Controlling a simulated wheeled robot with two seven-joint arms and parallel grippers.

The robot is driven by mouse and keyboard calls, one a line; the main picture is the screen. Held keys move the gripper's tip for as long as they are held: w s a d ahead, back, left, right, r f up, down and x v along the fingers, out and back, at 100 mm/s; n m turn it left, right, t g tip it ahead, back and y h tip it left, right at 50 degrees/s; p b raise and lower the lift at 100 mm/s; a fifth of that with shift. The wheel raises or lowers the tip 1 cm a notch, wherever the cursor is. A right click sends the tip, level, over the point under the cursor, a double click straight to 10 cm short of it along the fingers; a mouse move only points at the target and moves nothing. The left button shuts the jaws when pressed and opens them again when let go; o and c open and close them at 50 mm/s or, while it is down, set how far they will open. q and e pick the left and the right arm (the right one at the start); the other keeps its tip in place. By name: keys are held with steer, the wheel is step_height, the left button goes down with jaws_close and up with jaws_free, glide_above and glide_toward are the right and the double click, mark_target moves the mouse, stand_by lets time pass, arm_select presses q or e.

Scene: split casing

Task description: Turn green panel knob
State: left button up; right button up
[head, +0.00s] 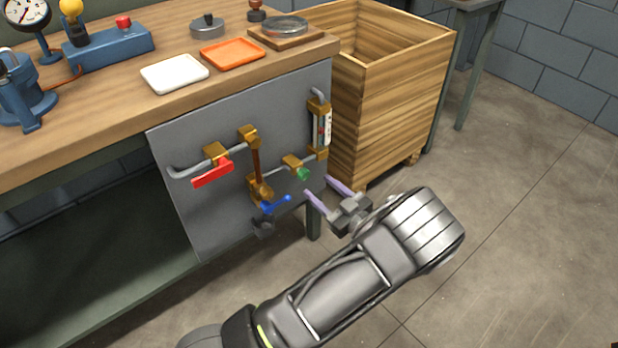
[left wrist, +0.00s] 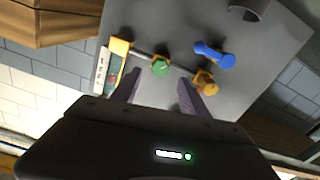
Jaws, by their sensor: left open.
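The green knob (head: 303,174) sits on a brass valve at the right part of the grey panel (head: 220,130) below the workbench edge. In the left wrist view the green knob (left wrist: 160,68) shows round, just beyond and between the fingertips. My left gripper (head: 325,188) is open and empty, its two purple fingers pointing at the panel, a little to the right of and below the knob. The left gripper also shows in the left wrist view (left wrist: 160,88). The fingers look apart from the knob. My right gripper is not in view.
The panel also bears a red lever (head: 212,174), a blue lever (head: 275,205), brass fittings and a gauge tube (head: 321,128). A wooden crate (head: 395,100) stands right of the bench. White (head: 174,73) and orange (head: 232,53) trays lie on top. The floor at right is clear.

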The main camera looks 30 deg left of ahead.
mark_target(306, 176)
arm_select(q)
steer(key=x, duration=0.6)
steer(key=shift+b, duration=0.35)
steer(key=shift+c, duration=0.2)
jaws_close()
